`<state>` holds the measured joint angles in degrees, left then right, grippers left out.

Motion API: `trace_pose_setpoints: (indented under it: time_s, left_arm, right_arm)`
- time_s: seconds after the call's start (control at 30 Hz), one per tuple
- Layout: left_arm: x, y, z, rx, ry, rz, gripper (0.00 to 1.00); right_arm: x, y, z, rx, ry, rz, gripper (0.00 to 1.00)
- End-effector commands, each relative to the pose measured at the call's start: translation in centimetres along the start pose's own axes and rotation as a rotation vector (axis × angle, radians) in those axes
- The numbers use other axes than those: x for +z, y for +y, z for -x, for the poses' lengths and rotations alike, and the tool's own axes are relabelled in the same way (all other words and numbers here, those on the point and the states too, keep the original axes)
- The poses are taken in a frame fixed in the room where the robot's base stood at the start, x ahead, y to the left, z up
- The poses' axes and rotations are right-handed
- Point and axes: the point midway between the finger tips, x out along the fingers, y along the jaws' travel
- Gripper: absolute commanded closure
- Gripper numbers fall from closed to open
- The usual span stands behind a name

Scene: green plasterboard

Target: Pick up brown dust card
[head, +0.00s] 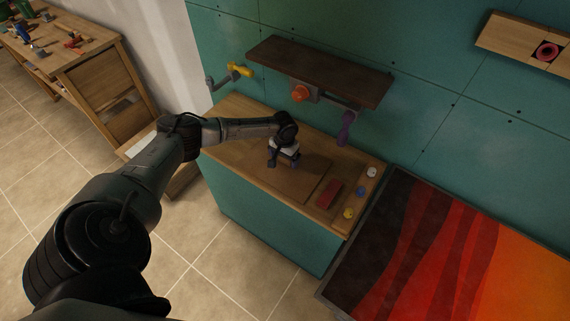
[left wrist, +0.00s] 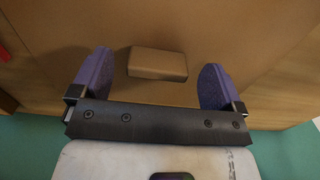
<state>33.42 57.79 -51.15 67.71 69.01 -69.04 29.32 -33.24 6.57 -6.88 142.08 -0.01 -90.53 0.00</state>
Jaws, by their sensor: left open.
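In the left wrist view, a small brown block-like piece (left wrist: 158,63), which looks like the brown dust card, lies on a flat brown surface (left wrist: 215,35). It sits between and slightly beyond the two purple fingers of my left gripper (left wrist: 155,82), which are apart and not touching it. In the head view, my left gripper (head: 284,160) is over the brown board (head: 308,187) on the wooden bench top and hides the piece. My right gripper is not in view.
A red block (head: 329,194) and yellow, blue and white small items (head: 348,213) lie at the bench's right end. A dark shelf (head: 320,68) with orange and purple fixtures beneath hangs behind the gripper. A red-orange patterned panel (head: 440,260) is at right.

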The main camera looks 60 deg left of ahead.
Motion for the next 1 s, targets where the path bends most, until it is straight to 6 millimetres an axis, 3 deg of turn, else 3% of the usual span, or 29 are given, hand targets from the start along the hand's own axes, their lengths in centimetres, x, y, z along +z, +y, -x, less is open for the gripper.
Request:
trace_pose_setpoints:
  time_s: [0.13,0.47,1.0]
  left_arm:
    - [0.02,0.14,-1.39,0.002,-0.001,-0.002,0.06]
    - [0.01,0.09,-1.64,0.001,0.0,-0.002,0.07]
    - [0.02,0.08,-1.62,0.001,0.0,-0.002,0.59]
  right_arm:
    - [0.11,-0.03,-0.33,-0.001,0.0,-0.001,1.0]
    - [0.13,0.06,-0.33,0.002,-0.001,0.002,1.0]
    - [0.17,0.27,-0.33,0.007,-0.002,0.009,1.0]
